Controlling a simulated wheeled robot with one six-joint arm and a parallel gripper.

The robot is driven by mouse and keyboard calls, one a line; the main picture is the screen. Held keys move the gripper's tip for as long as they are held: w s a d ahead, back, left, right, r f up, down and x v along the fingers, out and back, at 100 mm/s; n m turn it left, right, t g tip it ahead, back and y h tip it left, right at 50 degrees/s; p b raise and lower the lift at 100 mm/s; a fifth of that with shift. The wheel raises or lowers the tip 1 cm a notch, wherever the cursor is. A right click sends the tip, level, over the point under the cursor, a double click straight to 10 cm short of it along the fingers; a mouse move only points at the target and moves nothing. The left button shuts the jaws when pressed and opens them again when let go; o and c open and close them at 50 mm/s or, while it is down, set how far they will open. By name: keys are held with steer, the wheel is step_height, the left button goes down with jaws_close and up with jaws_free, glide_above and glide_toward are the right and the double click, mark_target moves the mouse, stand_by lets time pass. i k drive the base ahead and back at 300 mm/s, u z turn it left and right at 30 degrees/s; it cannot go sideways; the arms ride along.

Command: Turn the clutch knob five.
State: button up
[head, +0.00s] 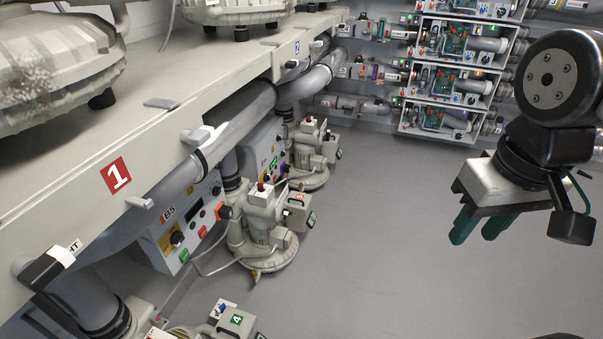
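A pale blower (262,230) stands on the floor below the bench, with an orange-labelled box (298,199) on its side. The label appears to read 5. A small red knob (261,187) sits on its top. Behind it, a wall panel marked B5 (165,222) carries a dark round knob (177,238) on a yellow plate, plus red and green tags. I cannot tell which knob is the clutch knob. My gripper (475,232) hangs at the right over open floor, well away from both. Its two green fingers are apart with nothing visible between them.
A long bench edge with a red 1 sign (116,176) and a thick grey pipe (240,118) overhang the blowers. A green-labelled blower (235,321) is at the bottom. A cable hangs by the B5 panel. Electronics racks (450,83) stand at the back. The middle floor is clear.

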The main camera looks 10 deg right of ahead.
mark_target(261, 187)
steer(key=z, duration=1.5)
steer(key=i, duration=2.15)
steer(key=u, duration=3.05)
